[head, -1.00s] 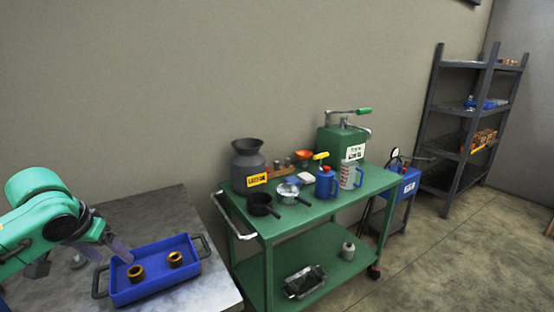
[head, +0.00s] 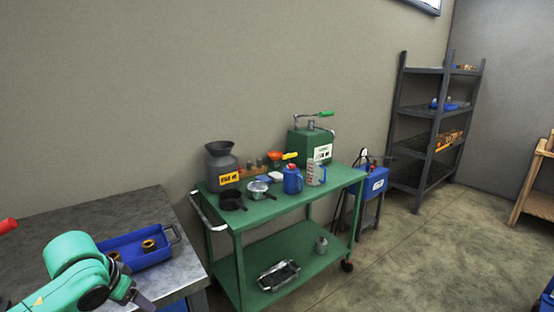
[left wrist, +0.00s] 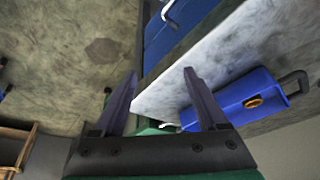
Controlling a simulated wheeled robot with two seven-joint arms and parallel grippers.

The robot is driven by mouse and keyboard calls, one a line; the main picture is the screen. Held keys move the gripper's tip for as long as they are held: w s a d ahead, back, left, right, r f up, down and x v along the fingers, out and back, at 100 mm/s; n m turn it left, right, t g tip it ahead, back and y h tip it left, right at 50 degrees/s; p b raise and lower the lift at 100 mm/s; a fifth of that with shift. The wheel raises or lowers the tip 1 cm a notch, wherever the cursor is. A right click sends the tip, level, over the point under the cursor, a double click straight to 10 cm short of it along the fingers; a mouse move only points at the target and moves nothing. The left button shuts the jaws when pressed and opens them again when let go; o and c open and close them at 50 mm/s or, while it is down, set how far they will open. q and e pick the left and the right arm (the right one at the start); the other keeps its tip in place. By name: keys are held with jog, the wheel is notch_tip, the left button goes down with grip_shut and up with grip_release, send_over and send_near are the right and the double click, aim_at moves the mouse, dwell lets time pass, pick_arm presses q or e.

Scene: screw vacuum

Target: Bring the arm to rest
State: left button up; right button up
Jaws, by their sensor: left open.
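My left gripper (head: 143,301) is at the lower left of the head view, in front of the blue tray (head: 150,257) and near the table's edge. In the left wrist view its two dark fingers (left wrist: 160,72) are spread apart with nothing between them. The tray lies on the grey table (head: 50,235). It holds a brass ring-shaped part (head: 149,246), and a second one (head: 114,256) is partly hidden by my green arm. The tray with one ring also shows in the left wrist view (left wrist: 232,98). My right gripper is not in view.
A green cart (head: 285,215) with a grey funnel-topped container (head: 221,166), pots and jugs stands right of the table. A dark shelf (head: 420,110) and a wooden stand (head: 538,180) are further right.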

pick_arm(q)
jog(key=s+d+f+m+h, duration=0.1)
jog(key=s+d+f+m, duration=0.1)
jog(key=s+d+f, duration=0.85)
jog(key=s+f+n, duration=0.2)
jog(key=s+f, duration=0.2)
jog(key=s, duration=0.1)
jog(key=s+a+f+g+y, duration=0.1)
jog(key=s+f, duration=0.1)
jog(key=f, duration=1.1)
jog(key=s+f+g, duration=0.1)
jog(key=s+f, duration=0.1)
jog(key=f, duration=1)
jog(key=s+a+f+g+p, duration=0.1)
jog(key=s+a+f, duration=0.2)
jog(key=s+f, duration=0.9)
jog(key=s, duration=0.3)
jog(key=shift+s+m, duration=0.3)
